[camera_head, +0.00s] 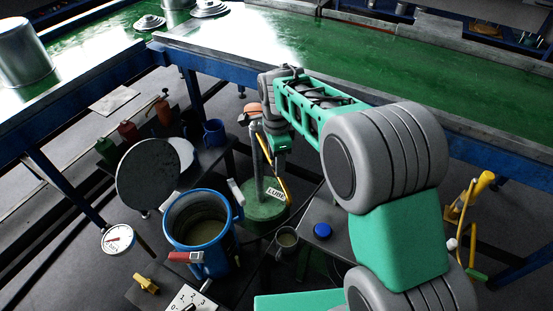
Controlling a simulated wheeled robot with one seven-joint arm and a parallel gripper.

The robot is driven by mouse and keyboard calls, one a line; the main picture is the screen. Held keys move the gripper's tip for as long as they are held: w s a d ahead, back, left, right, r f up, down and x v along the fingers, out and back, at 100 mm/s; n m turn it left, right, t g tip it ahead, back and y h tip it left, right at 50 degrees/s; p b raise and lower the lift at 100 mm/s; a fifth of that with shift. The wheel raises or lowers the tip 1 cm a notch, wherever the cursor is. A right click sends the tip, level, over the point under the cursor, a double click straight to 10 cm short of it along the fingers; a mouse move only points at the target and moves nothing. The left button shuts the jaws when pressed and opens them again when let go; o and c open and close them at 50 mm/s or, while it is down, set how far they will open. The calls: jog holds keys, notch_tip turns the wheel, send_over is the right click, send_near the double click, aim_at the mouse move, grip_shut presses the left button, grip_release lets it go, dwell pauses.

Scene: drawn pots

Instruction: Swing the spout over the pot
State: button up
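The pot (203,231) is a blue open vessel with side handles at lower left of centre, with brownish contents inside. Right of it stands a green round base (264,207) labelled LUBE, with an upright grey post (257,165). A bent yellow bar (277,182) runs down beside the post. The post's top is close to my gripper (279,148), and I cannot make out a spout there for certain. My gripper is right of the post top, beyond the pot; its fingers are small and dark. I cannot tell whether it is open or touching the post.
A round grey lid (147,174) stands tilted behind the pot. A small cup (286,237) and a blue cap (322,230) are to the right. A white dial gauge (117,239) is at left. Green-topped benches with blue frames (110,75) run behind. A yellow-handled tool (470,200) is at far right.

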grip_shut()
dwell(0.3)
dwell(0.9)
